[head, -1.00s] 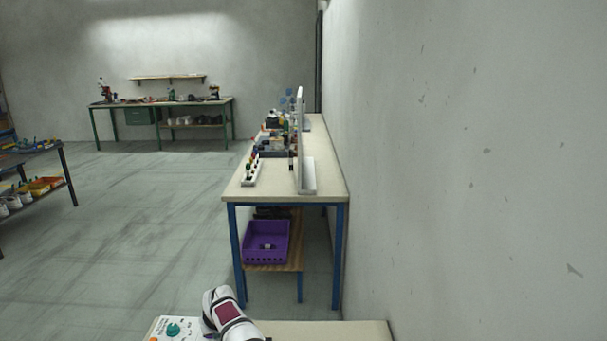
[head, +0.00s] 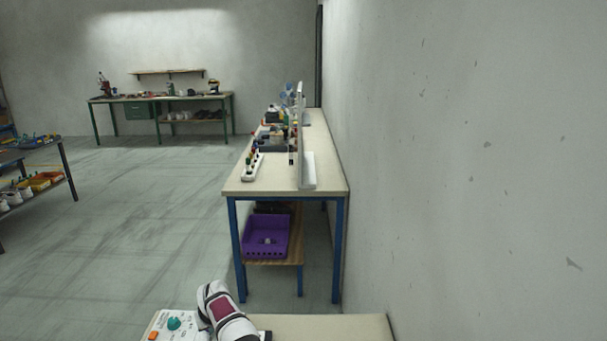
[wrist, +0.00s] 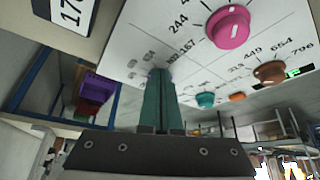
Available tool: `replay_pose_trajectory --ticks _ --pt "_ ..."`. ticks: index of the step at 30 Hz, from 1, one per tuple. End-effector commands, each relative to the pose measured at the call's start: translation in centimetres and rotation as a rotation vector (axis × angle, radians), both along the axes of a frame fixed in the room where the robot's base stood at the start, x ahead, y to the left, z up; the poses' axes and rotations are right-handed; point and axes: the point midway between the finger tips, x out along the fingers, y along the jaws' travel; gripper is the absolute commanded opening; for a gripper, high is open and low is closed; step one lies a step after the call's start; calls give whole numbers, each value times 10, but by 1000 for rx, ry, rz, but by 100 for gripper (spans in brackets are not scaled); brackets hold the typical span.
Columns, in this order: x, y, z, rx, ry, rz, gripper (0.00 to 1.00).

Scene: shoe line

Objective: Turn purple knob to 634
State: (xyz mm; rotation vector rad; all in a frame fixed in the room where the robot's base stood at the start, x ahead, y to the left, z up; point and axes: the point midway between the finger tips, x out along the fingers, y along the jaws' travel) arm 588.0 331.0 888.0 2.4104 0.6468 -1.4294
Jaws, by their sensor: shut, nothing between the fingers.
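A white control panel (wrist: 150,30) with several knobs and printed numbers fills the upper wrist view. A magenta knob (wrist: 228,27), the nearest in colour to purple, stands at the upper right with 244 printed to its left. A brown knob (wrist: 270,72) has numbers near it that look like 449, 654 and 796. A teal knob (wrist: 205,100) lies lower. My gripper (wrist: 158,74) is shut and empty, its green fingers over the panel's printed numbers, apart from the magenta knob. In the head view the panel (head: 190,326) is partly hidden by my arm, and the magenta knob cannot be seen.
A small orange knob or button (wrist: 237,96) is near the teal knob, and a green-lit display (wrist: 299,71) near the brown one. A card with large digits (wrist: 72,12) is at the upper left. Beyond, a blue-legged bench (head: 235,187) holds a purple crate (head: 266,249) underneath.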

Motion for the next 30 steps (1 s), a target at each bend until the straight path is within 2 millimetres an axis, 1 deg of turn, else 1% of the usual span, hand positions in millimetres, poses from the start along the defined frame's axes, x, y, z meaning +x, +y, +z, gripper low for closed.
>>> replay_pose_trajectory --ticks 12,22,29,30 --pt "-3 10 0 1 -1 0 0" --pt "-3 11 1 0 -2 0 0" --pt "-11 9 1 0 0 -1 0" --pt "-11 9 3 1 -1 -1 0"
